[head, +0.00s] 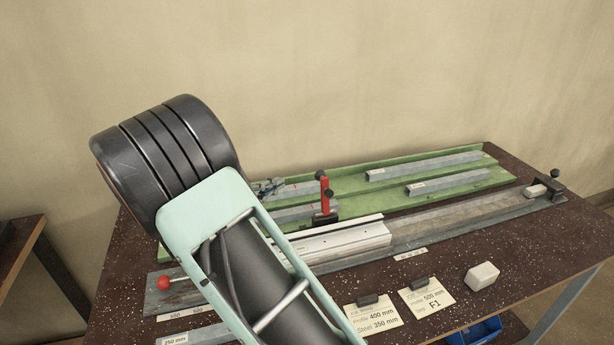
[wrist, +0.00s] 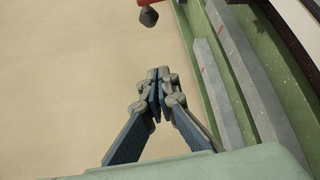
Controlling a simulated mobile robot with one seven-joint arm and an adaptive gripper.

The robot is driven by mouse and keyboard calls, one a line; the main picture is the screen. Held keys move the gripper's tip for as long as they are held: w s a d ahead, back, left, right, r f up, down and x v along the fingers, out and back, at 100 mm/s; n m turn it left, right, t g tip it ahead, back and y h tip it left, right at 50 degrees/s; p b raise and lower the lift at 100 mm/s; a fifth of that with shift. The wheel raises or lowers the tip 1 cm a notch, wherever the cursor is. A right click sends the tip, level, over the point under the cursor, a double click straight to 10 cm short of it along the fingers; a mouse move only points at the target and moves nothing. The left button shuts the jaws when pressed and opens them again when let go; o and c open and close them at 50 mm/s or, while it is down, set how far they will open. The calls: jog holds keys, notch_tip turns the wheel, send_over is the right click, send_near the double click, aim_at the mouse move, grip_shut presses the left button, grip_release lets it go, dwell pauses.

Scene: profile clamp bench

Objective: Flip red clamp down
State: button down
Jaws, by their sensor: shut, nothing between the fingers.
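My gripper (wrist: 158,76) is shut and empty, apart from the clamp. In the head view my gripper (head: 272,186) is just left of the clamp, partly hidden behind my arm.
A green tray (head: 430,166) with grey profiles lies along the back. A light profile (head: 345,237) lies on the rail in front of the clamp. A red ball knob (head: 163,283) is at left, a black-knobbed end stop (head: 548,186) at right. Labels and a white block (head: 482,276) lie in front.

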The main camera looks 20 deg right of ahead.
aim_at(324, 195)
jog(key=shift+d, duration=0.1)
jog(key=w+d+p, duration=0.2)
jog(key=d, duration=0.7)
jog(key=shift+f, duration=0.25)
jog(key=shift+f+b, duration=0.1)
jog(key=shift+b, duration=0.6)
